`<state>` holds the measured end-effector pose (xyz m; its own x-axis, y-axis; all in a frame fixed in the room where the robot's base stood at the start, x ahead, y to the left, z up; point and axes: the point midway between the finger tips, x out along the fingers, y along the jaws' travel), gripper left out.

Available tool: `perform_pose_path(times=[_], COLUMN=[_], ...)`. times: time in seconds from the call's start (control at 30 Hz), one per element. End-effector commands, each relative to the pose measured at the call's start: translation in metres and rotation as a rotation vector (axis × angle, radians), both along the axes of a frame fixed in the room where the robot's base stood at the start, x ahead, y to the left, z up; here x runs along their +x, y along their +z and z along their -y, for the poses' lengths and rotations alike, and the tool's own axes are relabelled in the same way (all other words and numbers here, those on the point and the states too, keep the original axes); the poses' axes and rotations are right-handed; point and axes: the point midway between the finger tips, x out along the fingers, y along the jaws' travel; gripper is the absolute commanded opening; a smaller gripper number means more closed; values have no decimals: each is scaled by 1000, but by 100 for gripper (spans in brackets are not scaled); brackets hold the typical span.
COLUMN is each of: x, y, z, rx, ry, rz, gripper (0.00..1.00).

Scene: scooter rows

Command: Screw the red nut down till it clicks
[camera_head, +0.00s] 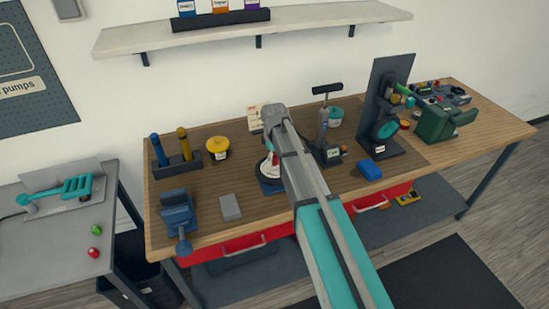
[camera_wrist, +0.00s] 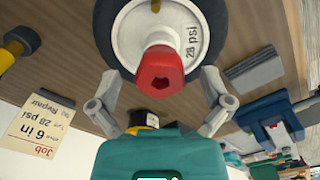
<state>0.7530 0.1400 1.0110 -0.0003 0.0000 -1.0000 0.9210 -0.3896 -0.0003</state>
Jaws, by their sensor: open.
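The red nut (camera_wrist: 160,72) sits in the middle of the white hub (camera_wrist: 128,32) of a small wheel, which is marked 28 psi. The wheel's dark tyre (camera_wrist: 104,25) shows around the hub. My gripper (camera_wrist: 161,80) is open, with one finger on each side of the nut and visible gaps between. The nut is not held. In the head view, the wheel (camera_head: 267,168) lies on the workbench, partly hidden by my arm. My fingers are hidden there. How far down the nut sits cannot be told.
A grey block (camera_head: 230,207) and a blue vise (camera_head: 178,212) stand left of the wheel. A yellow round item (camera_head: 217,146) is behind left. A black stand (camera_head: 385,110) and blue box (camera_head: 369,170) are to the right. A job card (camera_wrist: 40,125) shows in the wrist view.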

Motion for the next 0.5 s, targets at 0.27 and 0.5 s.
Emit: perform_pose_path(times=[0.27, 0.5], x=[0, 0], y=[0, 0], z=[0, 0], rx=[0, 0], ry=[0, 0], rz=[0, 0], gripper=[99, 64])
